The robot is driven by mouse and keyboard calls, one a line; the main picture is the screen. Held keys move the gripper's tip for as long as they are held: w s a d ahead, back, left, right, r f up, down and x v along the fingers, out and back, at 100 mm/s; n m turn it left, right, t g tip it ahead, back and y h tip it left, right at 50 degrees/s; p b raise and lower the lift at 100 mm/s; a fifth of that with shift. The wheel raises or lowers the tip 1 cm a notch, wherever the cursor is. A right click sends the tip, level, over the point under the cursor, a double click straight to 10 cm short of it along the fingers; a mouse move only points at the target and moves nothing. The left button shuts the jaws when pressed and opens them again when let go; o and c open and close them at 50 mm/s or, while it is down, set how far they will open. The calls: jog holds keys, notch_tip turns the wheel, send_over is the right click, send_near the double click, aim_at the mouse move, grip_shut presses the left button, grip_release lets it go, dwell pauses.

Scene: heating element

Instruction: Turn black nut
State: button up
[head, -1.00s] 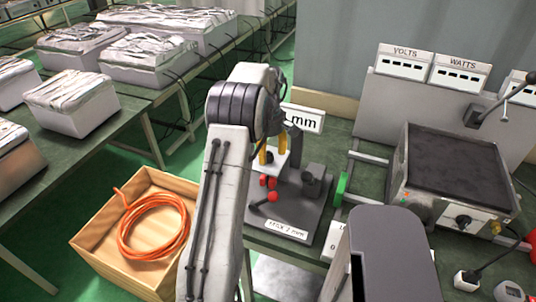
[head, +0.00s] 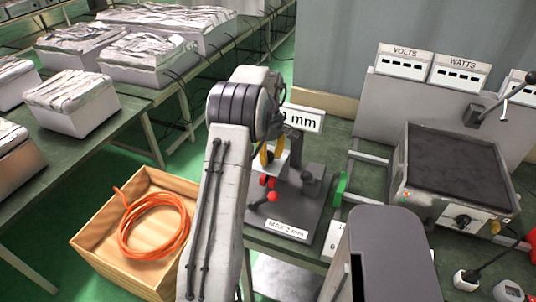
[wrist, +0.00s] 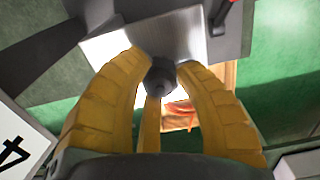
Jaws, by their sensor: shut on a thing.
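The black nut (wrist: 160,77) shows in the middle of the wrist view, beside a pale metal plate (wrist: 150,45). The yellow fingers of my gripper (wrist: 162,72) are closed around it, one on each side and a third below. In the head view my gripper (head: 267,156) is at the dark grey device (head: 300,205), partly behind my arm. The nut itself is hard to make out there.
A white "4 mm" sign (head: 303,118) stands behind the device. A heating unit (head: 455,175) stands right, and a wooden box with orange cable (head: 95,235) lies left.

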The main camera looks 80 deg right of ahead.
grip_shut()
jog(key=shift+m, duration=0.4)
jog(key=m, duration=0.7)
jog(key=shift+a+f+m+p, duration=0.1)
jog(key=shift+m+p, duration=0.2)
jog(key=shift+p, duration=0.1)
jog(key=m, duration=0.4)
jog(key=shift+m, duration=0.3)
jog(key=m, duration=0.4)
jog(key=shift+m, duration=0.3)
